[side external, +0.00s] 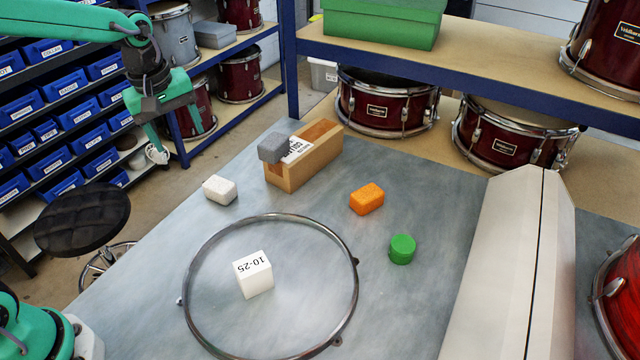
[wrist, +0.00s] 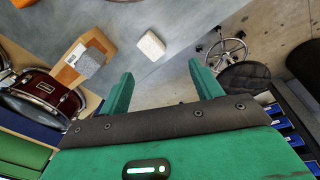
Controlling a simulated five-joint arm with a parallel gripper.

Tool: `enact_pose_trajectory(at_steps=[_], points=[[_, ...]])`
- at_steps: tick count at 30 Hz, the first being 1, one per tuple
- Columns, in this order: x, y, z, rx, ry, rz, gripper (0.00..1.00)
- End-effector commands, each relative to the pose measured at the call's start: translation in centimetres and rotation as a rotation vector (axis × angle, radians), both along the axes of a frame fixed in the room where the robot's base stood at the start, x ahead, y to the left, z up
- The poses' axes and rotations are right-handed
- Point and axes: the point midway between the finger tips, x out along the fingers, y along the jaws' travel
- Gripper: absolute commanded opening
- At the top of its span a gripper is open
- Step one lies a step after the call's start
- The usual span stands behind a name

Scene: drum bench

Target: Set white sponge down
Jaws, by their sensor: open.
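The white sponge (side external: 219,190) lies flat on the grey bench near its left edge, beside the wooden box. It also shows in the wrist view (wrist: 151,46), beyond my fingertips and apart from them. My gripper (side external: 160,140) is raised at the upper left of the side view, above and to the left of the sponge, off the bench edge. In the wrist view its two green fingers (wrist: 160,80) are spread, with nothing between them.
A wooden box (side external: 309,162) carries a grey block (side external: 274,147) on its left end. An orange sponge (side external: 367,198), a green cylinder (side external: 402,249) and a metal hoop (side external: 346,318) around a white cube (side external: 253,274) are on the bench. A stool (side external: 82,218) stands left.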

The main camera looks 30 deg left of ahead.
Motion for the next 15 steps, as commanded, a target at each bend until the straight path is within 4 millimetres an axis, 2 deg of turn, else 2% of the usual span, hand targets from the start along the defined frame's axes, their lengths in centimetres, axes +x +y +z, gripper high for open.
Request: enact_pose_trajectory(at_steps=[6, 15], points=[[-4.3, -0.5, 2.6, 0.049, -0.077, -0.232, 0.65], [-10.1, -0.9, 4.3, 0.141, -0.174, -0.543, 0.65]])
